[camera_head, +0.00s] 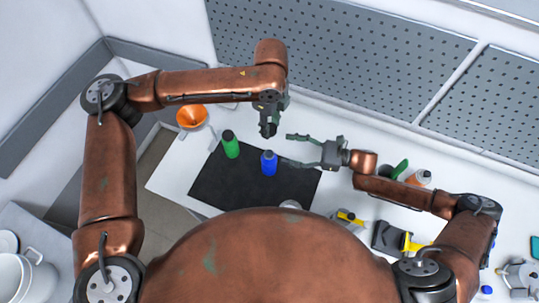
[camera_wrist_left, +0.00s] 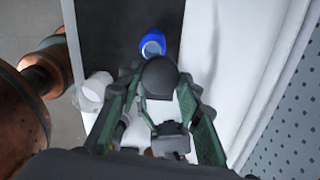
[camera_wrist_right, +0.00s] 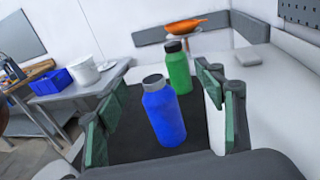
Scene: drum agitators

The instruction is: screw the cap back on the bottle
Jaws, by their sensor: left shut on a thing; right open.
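The blue bottle (camera_head: 268,163) stands upright on the dark mat (camera_head: 222,187). It also shows in the right wrist view (camera_wrist_right: 163,115), with a pale grey neck and no dark cap like the green bottle's. My left gripper (camera_head: 267,130) is shut on a dark rounded cap (camera_wrist_left: 160,77), held above the mat and apart from the bottle. The left wrist view shows the bottle (camera_wrist_left: 152,43) beyond the cap. My right gripper (camera_head: 290,150) is open and empty, its fingers pointing left towards the bottle; the lower finger is near it. Contact cannot be told.
A green bottle (camera_head: 230,146) with a black cap stands on the mat, left of the blue one. An orange funnel (camera_head: 191,117) is at the table's left. An orange-capped bottle (camera_head: 419,178) and yellow-handled tools (camera_head: 413,243) lie right. White tabletop is free behind the mat.

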